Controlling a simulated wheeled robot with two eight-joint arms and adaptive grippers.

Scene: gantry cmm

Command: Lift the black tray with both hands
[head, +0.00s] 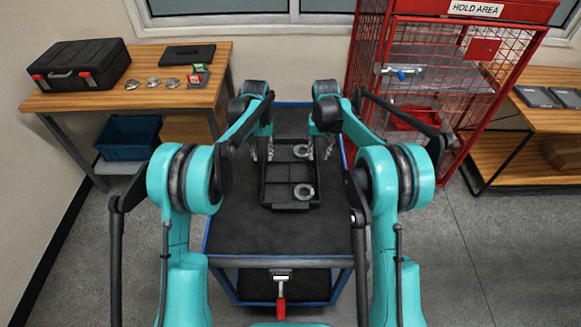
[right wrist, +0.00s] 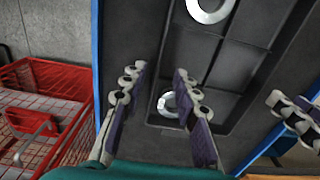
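The black tray (head: 277,176) lies on the dark top of a blue-framed cart. It has compartments and holds two grey rings, one toward the far end and one toward the near end. My left gripper (head: 262,150) is open at the tray's left wall, one finger on each side. My right gripper (head: 320,150) is open at the right wall; in the right wrist view its spread fingers (right wrist: 160,90) have the tray's edge between them, with nothing clamped. Whether any finger touches the tray cannot be told.
The cart (head: 232,228) has free top around the tray and a handle at its near side. A red mesh cage (head: 420,90) stands close at the right. A wooden bench (head: 130,98) with a black case (head: 78,64) is at the left, another bench (head: 555,115) far right.

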